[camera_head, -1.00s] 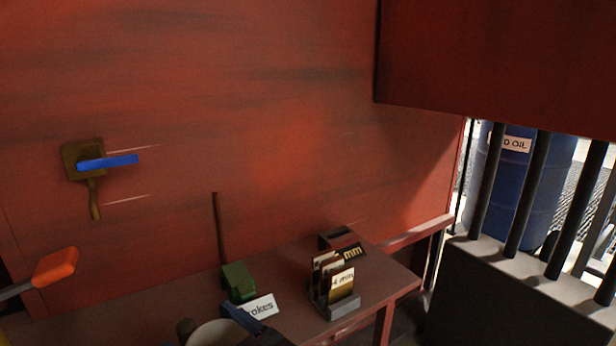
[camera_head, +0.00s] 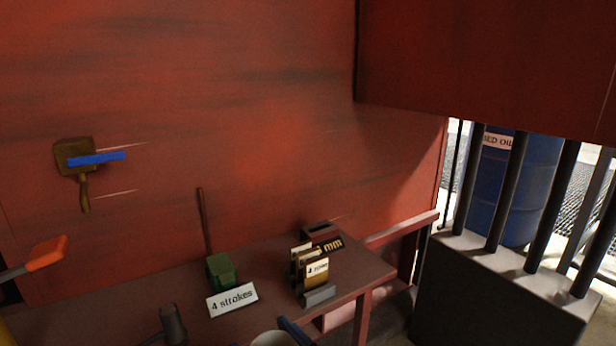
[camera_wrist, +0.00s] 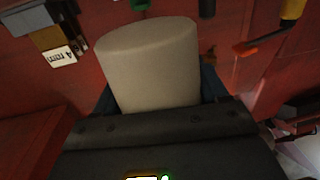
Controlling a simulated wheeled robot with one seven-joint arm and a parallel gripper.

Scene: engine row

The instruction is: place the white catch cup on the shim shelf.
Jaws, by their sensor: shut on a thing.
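The white catch cup (camera_wrist: 150,65) fills the middle of the wrist view, held between the blue-black fingers of my gripper (camera_wrist: 158,93). In the head view only the top of the cup (camera_head: 270,340) shows at the bottom edge, with one blue finger (camera_head: 296,332) beside it. The shim shelf (camera_head: 350,277) looks to be the brown ledge along the red wall. The cup is in front of its near edge in the picture; the height between them is unclear.
A dark cylinder (camera_head: 172,325) is at lower left. Bare ledge shows around the rack. Dark bars (camera_head: 508,190) stand at right.

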